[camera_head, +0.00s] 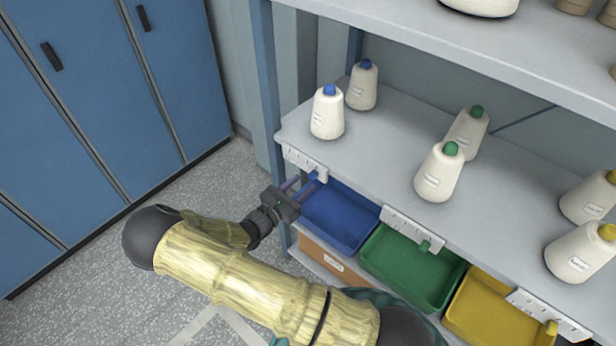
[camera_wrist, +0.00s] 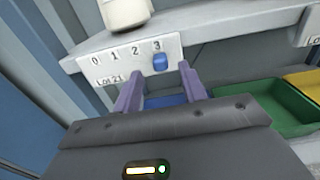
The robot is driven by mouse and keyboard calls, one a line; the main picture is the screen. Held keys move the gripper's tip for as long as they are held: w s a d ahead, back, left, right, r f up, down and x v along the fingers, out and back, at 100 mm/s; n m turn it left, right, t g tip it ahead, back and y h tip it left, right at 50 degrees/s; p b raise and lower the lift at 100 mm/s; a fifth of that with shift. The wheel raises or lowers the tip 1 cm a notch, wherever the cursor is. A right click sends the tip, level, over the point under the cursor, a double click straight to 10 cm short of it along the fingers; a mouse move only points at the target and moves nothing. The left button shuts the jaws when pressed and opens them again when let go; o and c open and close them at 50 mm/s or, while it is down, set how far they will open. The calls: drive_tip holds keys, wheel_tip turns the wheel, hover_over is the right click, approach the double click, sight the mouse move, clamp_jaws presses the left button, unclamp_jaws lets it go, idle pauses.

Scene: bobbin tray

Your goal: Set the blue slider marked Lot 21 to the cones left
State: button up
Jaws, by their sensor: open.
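The blue slider (camera_wrist: 160,62) sits at the 3 end of a white scale plate (camera_wrist: 112,64) marked 0, 1, 2, 3 and Lot 21. In the head view the slider (camera_head: 323,176) is at the right end of the plate (camera_head: 299,160) on the shelf edge. Two white cones with blue tops, a front one (camera_head: 327,115) and a rear one (camera_head: 362,88), stand on the shelf above it. My gripper (camera_wrist: 158,76) is open, its purple fingers pointing at the plate. In the wrist view the slider appears between the fingertips; contact cannot be told.
A blue tray (camera_head: 338,219), a green tray (camera_head: 408,270) and a yellow tray (camera_head: 492,318) sit below the shelf (camera_head: 385,150). Cones with green tops (camera_head: 440,172) and yellow tops (camera_head: 582,252) stand farther right. A blue post (camera_head: 268,100) rises left of the plate. Open floor lies left.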

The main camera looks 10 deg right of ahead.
sight(310, 178)
drive_tip(key=shift+x, duration=1.95)
clamp_jaws()
